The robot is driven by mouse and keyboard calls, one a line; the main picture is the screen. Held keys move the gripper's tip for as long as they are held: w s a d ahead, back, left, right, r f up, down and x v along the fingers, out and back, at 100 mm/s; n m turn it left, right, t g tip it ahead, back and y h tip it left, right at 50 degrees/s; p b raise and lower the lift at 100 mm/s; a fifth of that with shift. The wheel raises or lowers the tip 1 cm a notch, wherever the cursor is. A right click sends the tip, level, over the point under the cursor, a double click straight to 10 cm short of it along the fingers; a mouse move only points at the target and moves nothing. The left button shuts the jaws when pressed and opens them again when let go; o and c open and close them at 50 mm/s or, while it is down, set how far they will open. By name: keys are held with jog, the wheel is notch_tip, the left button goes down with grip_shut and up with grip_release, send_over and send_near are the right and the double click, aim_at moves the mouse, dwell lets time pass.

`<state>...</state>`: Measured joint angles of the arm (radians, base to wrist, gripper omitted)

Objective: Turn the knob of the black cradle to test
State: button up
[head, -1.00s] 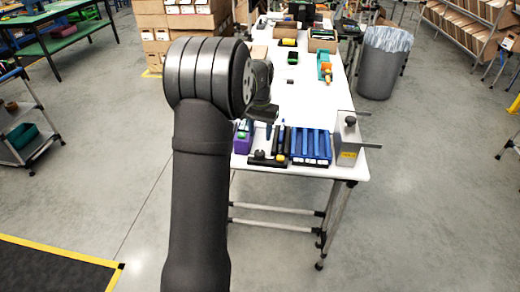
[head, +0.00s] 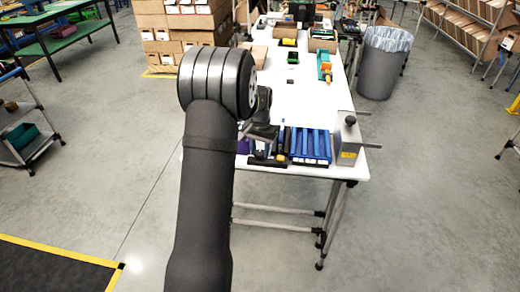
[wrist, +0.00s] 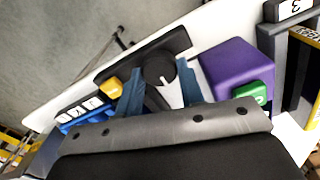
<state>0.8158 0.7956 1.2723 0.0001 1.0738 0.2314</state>
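The black cradle (wrist: 112,68) lies near the table edge in the wrist view, with a round black knob (wrist: 157,66) bearing a pale pointer mark. In the head view the cradle (head: 268,162) is partly behind my gripper (head: 262,134). In the wrist view my gripper (wrist: 160,90) is open, with one blue-grey finger on each side of the line to the knob. The fingertips look close to the knob, but I cannot tell whether they touch it. Any labels around the knob are not readable.
A purple block (wrist: 232,68) with a green part (wrist: 250,95) sits right of the knob. A yellow piece (wrist: 109,88) is to its left. A blue rack (head: 311,148) and a grey box (head: 347,140) stand farther right. The table's middle (head: 300,100) is mostly clear.

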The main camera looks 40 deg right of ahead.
aim_at(259, 152)
jog(key=shift+n, duration=0.3)
jog(key=n, duration=0.4)
jog(key=shift+w+n, duration=0.1)
jog(key=shift+n, duration=1.9)
jog(key=o, duration=0.7)
jog(key=shift+r, duration=0.1)
notch_tip(259, 152, up, 17)
jog(key=shift+r, duration=0.2)
jog(key=shift+a+f, duration=0.1)
jog(key=shift+f, duration=0.05)
